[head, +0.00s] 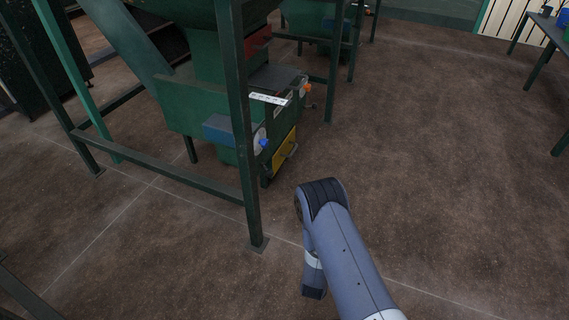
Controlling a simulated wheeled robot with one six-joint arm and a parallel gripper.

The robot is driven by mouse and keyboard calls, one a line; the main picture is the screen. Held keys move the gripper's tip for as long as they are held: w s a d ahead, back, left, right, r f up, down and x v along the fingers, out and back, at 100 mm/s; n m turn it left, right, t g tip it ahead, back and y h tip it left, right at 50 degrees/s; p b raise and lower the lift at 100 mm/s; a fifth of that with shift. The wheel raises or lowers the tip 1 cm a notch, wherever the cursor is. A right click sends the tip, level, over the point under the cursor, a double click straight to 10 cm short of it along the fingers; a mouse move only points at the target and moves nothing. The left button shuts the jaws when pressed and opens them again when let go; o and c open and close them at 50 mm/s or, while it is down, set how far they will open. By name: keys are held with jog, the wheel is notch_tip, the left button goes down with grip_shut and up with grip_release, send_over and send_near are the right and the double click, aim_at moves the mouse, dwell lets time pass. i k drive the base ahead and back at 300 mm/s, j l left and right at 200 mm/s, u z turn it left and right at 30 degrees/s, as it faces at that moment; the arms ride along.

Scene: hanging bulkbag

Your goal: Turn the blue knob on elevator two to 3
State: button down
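A blue knob (263,143) sits on a pale round dial on the side of a green machine (205,105), low and left of centre in the head view. The dial's numbers are too small to read, so I cannot tell the knob's setting. No label shows which elevator this is. My arm rises from the bottom of the view and bends right of and below the knob, well apart from it. Its far part hangs down to a dark block. No gripper fingers show.
A green frame post (243,130) stands just left of the knob, with a low crossbar (165,178) to its left. An orange knob (308,88) and a yellow panel (284,153) are on the same machine. The brown floor (430,150) to the right is clear.

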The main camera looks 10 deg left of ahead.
aim_at(264, 143)
jog(key=i+l, duration=0.25)
jog(key=i, duration=0.15)
jog(key=i+l, duration=0.55)
jog(key=i, duration=0.25)
jog(key=u, duration=1.5)
jog(key=i, duration=0.45)
jog(key=l+u, duration=0.2)
jog(key=u, duration=0.15)
jog(key=l+u, duration=0.15)
jog(key=l, duration=0.2)
